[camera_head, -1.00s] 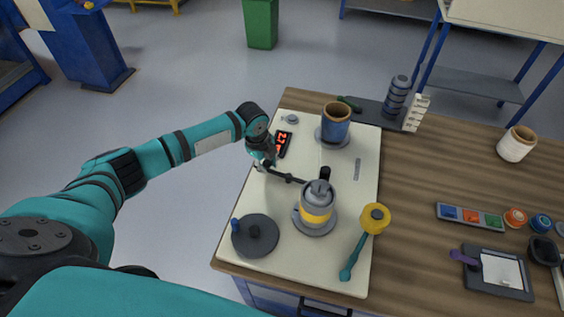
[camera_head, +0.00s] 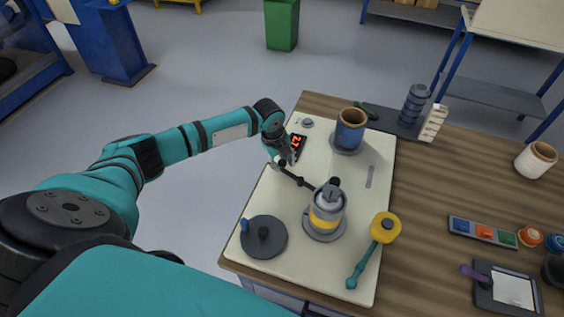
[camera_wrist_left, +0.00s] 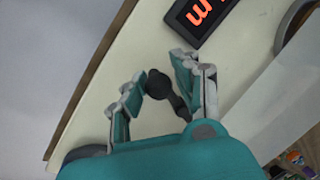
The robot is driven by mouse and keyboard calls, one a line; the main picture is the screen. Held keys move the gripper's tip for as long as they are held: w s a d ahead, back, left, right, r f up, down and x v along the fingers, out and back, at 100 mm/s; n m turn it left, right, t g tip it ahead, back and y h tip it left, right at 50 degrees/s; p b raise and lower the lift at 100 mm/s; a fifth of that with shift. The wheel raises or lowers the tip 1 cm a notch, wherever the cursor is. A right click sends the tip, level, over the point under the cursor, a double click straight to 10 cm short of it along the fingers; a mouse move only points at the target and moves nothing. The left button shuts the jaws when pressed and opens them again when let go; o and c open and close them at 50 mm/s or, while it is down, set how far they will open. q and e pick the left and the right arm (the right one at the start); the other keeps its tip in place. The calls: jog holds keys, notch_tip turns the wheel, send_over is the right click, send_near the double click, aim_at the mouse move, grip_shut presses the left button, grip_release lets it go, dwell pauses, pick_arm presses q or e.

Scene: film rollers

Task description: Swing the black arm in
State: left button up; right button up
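The black arm (camera_head: 299,178) is a thin dark bar on the cream board (camera_head: 369,243). It runs from my left gripper (camera_head: 284,160) to beside the grey roller with a yellow band (camera_head: 327,213), where a dark post (camera_head: 334,184) stands behind. In the left wrist view the fingers (camera_wrist_left: 158,75) of my left gripper stand partly closed on either side of the rounded end of the black arm (camera_wrist_left: 158,84). Little gap shows between them and this end. Exact contact is hard to see. My right gripper is not in view.
A red-digit display (camera_head: 298,144) sits close to the gripper. A dark disc (camera_head: 264,237), a blue roller (camera_head: 350,130) and a yellow-headed teal tool (camera_head: 373,248) are on the board. Rollers, a colour tray (camera_head: 482,232) and a clipboard (camera_head: 508,289) lie right on the wooden table.

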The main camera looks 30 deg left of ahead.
pick_arm(q)
jog(key=o, duration=0.4)
jog(key=shift+c, duration=0.2)
notch_tip(320, 180, up, 12)
jog(key=s, duration=0.2)
jog(key=shift+a, duration=0.45)
jog(key=shift+s+f, duration=0.1)
jog(key=shift+f, duration=0.05)
